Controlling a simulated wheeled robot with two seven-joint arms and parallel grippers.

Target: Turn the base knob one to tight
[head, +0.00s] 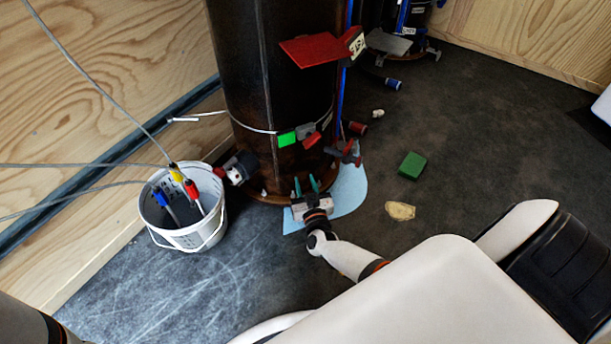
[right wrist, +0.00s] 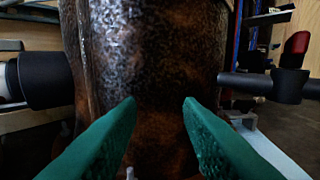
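A dark, rust-stained cylinder (head: 265,80) stands upright on the floor and fills the middle of the right wrist view (right wrist: 150,60). My right gripper (head: 306,183) is low in front of its base, with green fingers spread and nothing between them; it also shows open in the right wrist view (right wrist: 159,100). A black round fitting (head: 241,164) sticks out at the cylinder's lower left, also in the right wrist view (right wrist: 38,78). A dark fitting with red parts (head: 347,152) sticks out at the lower right. I cannot tell which is base knob one. My left gripper is out of view.
A white bucket (head: 187,240) with cabled colored probes stands left of the cylinder. A red plate (head: 312,50) juts from the cylinder above. A light-blue sheet (head: 351,188), a green block (head: 412,165) and a tan piece (head: 400,211) lie on the floor. Floor at right is mostly clear.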

